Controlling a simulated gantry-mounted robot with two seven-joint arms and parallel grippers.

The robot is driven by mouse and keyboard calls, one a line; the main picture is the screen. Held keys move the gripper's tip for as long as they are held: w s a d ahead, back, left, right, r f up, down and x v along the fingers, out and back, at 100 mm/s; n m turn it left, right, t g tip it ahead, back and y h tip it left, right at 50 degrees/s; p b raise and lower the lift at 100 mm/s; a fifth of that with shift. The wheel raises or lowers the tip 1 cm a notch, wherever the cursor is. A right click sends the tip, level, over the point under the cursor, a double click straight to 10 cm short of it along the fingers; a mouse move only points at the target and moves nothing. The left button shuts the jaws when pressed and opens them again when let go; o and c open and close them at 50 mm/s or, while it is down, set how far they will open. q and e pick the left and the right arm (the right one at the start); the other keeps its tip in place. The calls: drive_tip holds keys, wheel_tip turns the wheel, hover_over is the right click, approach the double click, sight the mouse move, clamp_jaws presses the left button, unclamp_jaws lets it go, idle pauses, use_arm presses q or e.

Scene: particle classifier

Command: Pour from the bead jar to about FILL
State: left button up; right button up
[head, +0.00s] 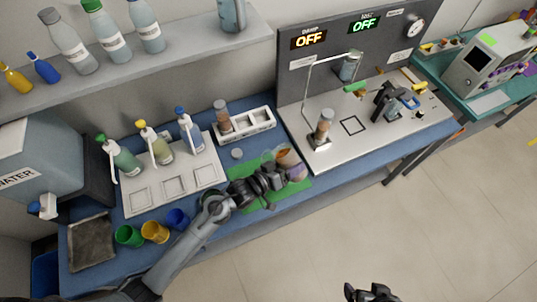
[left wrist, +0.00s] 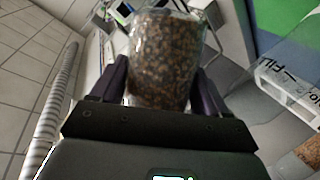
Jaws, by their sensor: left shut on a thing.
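My left gripper (head: 280,176) is shut on the bead jar (head: 292,164), above the green mat (head: 247,199). In the left wrist view the bead jar (left wrist: 163,60) is clear and packed with brown beads, between the two fingers of my left gripper (left wrist: 160,85). A clear container (left wrist: 245,95) with a white FILL label (left wrist: 287,88) stands to the right in that view, apart from the jar. Some brown material shows low in it. My right gripper (head: 370,292) is at the bottom edge of the head view, partly cut off, away from the bench.
Left of the mat are a grey tray with pump bottles (head: 160,150) and several coloured cups (head: 155,232). A white rack (head: 245,125) stands behind. To the right is a station with a grey panel (head: 350,55) and two OFF displays. The floor in front is clear.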

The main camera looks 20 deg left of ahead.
use_arm(q)
drive_tip(key=shift+a+r, duration=0.1)
drive_tip(key=shift+r, duration=0.4)
drive_tip(key=shift+r+n+h, duration=0.25)
drive_tip(key=shift+n+h, duration=0.05)
drive_tip(key=shift+n, duration=0.3)
drive_tip(key=shift+r+b, duration=0.25)
drive_tip(key=shift+b, duration=0.25)
drive_tip(key=shift+f+n+b, duration=0.25)
drive_tip(key=shift+n+b, duration=0.15)
drive_tip(key=shift+f+h+b, duration=0.2)
drive_tip(key=shift+h+b, duration=0.1)
drive_tip(key=shift+b, duration=0.05)
drive_tip(key=shift+f+n+t+b, duration=0.3)
drive_tip(key=shift+f+b, duration=0.05)
drive_tip(key=shift+b, duration=0.3)
drive_tip(key=shift+f+b, duration=0.15)
drive_tip(key=shift+b, duration=0.2)
